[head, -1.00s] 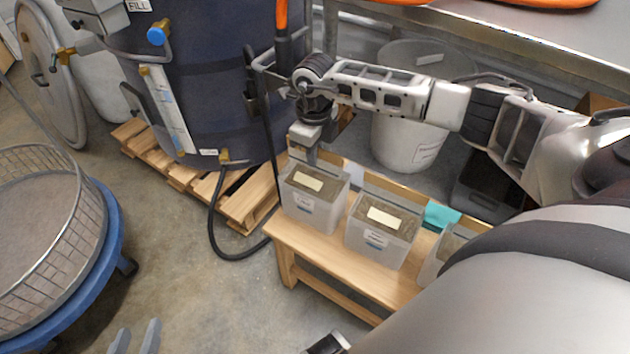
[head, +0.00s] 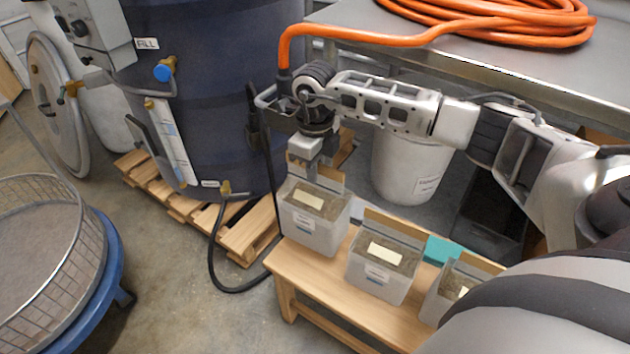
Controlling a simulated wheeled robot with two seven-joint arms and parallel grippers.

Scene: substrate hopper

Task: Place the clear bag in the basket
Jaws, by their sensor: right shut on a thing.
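Three clear bags with brown fill and pale labels are by a low wooden bench: a left one (head: 315,232), a middle one (head: 383,277) and a right one (head: 443,300) partly hidden by my arm. My right gripper (head: 311,178) points down and is shut on the upright top of the left bag, which hangs or stands upright at the bench's left end. I cannot tell whether its base is clear of the wood. The round wire basket (head: 88,235) is at the left edge, cut off by the frame. My left gripper is out of view.
The wooden bench (head: 290,268) stands before a steel table (head: 590,75) with a coiled orange hose (head: 490,28). A dark drum (head: 225,110) on a pallet (head: 240,235) and a black hose stand behind. Clear floor lies between basket and bench.

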